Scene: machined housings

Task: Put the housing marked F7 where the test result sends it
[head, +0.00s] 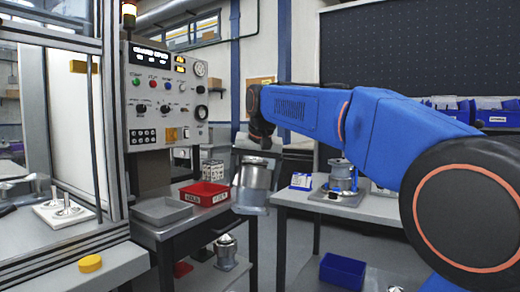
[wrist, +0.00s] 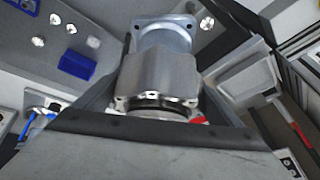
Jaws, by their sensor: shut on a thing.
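My gripper (head: 258,158) is shut on a grey metal housing (head: 252,184) and holds it in the air between the two benches, roughly upright. In the wrist view the housing (wrist: 158,75) sits between the fingers, its square flange at the far end. No F7 mark is readable on it. A red tray (head: 206,198) with white labels and an empty grey tray (head: 161,211) stand on the left bench.
Another housing (head: 343,176) stands on a plate on the right bench (head: 370,208). One more (head: 225,250) stands low below the held housing. A blue bin (head: 341,270) is on the right lower shelf. The machine frame (head: 112,110) and a yellow button (head: 90,263) are at left.

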